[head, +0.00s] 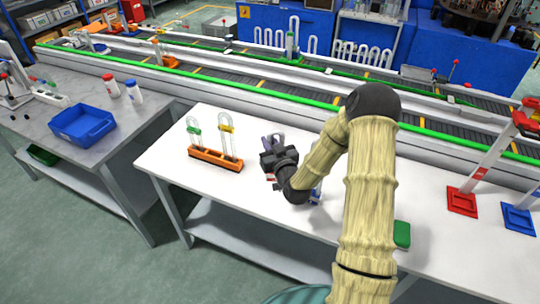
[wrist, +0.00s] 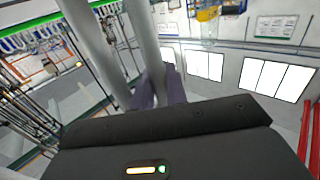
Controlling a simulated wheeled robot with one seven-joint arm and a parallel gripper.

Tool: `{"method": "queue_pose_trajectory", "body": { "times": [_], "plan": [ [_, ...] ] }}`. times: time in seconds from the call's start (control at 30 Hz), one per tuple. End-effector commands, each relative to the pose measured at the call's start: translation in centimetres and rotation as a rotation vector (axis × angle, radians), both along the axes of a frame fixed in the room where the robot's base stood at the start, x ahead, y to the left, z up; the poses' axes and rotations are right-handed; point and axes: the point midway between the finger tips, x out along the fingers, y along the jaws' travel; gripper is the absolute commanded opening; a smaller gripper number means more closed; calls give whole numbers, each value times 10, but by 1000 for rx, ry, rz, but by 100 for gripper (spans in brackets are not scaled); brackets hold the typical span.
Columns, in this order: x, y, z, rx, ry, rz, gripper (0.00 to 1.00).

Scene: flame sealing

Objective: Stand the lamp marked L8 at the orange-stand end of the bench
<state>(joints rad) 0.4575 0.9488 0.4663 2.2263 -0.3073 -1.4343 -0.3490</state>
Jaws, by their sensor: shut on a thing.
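My gripper (head: 273,141) is over the white bench (head: 215,124), right of the orange stand. Its purple fingers (wrist: 158,88) are shut on a lamp with two grey tube legs (wrist: 146,40), seen in the wrist view. No mark on this lamp is readable, and in the head view I cannot make it out. The orange stand (head: 215,160) is at the bench's left end. It holds two upright U-shaped lamps, one with a green collar (head: 195,131) and one with a yellow collar (head: 227,128).
Something blue (head: 315,197) is partly hidden behind my arm. A green block (head: 402,235) lies on the bench to the right. A red stand (head: 462,202) and a blue stand (head: 519,220) are at the far right. A conveyor with a green rail (head: 225,84) runs behind the bench.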

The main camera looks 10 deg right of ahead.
Motion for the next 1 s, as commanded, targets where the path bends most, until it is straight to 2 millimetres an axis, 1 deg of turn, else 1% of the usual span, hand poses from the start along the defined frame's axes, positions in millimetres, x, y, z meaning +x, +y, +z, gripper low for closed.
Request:
{"method": "queue_pose_trajectory", "body": {
  "times": [0.03, 0.1, 0.47, 0.57, 0.7, 0.8, 1.0],
  "plan": [
    [0, 0, -5, 1, 1, 1, 0],
    [0, 1, -9, 0, -1, 1, 0],
    [0, 2, -13, -1, -1, 3, 0],
    [0, 2, -21, 1, 1, 2, 0],
    [0, 2, -39, 1, 2, 2, 0],
    [0, 1, -49, 0, 0, 2, 0],
    [0, 1, -52, -1, -2, 3, 0]
  ]
}}
